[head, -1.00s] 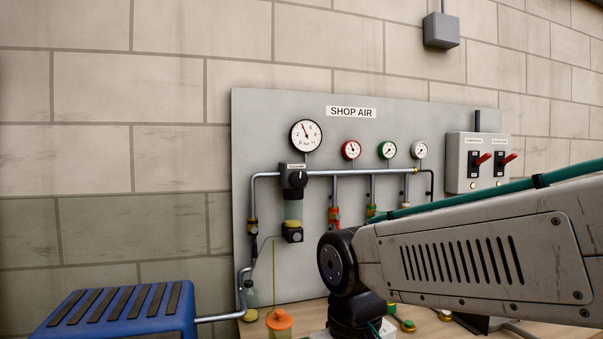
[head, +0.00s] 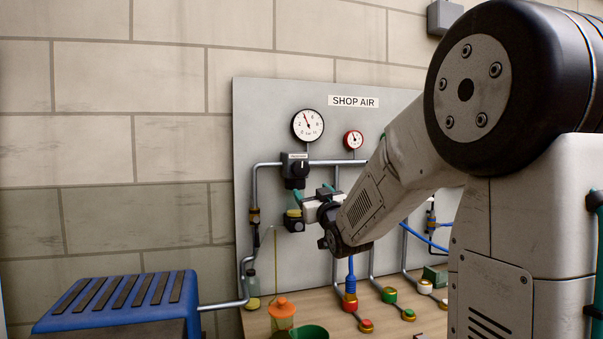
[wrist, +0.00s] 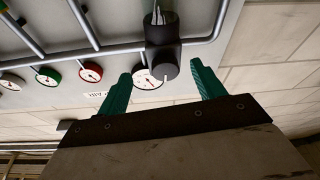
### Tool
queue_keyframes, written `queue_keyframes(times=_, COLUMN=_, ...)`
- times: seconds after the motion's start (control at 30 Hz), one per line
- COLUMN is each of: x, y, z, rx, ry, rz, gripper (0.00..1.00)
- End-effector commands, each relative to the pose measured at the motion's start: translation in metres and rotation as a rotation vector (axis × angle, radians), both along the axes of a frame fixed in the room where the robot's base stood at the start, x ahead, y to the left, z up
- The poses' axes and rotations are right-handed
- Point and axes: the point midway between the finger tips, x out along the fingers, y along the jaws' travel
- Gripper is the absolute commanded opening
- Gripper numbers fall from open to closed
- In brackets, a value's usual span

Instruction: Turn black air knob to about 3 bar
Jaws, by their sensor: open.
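The black air knob (head: 298,169) is on the front of the dark regulator in the pipe, below the large white gauge (head: 307,125). The gauge needle points up and slightly left; its exact reading is too small to tell. My gripper (head: 313,191) is open, with its green fingers just below and right of the knob in the head view. In the wrist view the round knob (wrist: 164,68) appears between my two spread fingertips (wrist: 161,71), with a light mark on its face. Nothing is held. I cannot tell whether a finger touches the knob.
A red-rimmed gauge (head: 353,140) is right of the large gauge. Below are the lower filter bowl (head: 293,222), an orange-lidded jar (head: 281,312) and a green cup (head: 310,333). A blue ribbed unit (head: 118,300) stands left. Blue hoses and valves lie right.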

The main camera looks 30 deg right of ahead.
Motion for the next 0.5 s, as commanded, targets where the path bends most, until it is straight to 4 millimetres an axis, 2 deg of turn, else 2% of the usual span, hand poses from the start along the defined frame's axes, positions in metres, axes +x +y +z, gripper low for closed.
queue_keyframes(times=0.1, x=-0.004, y=0.006, z=0.018, rx=-0.029, ry=-0.087, rz=0.019, gripper=0.68)
queue_keyframes(times=0.23, x=0.000, y=0.006, z=0.026, rx=-0.037, ry=-0.114, rz=0.024, gripper=0.68)
queue_keyframes(times=0.5, x=0.038, y=-0.002, z=0.041, rx=-0.035, ry=-0.111, rz=0.025, gripper=0.68)
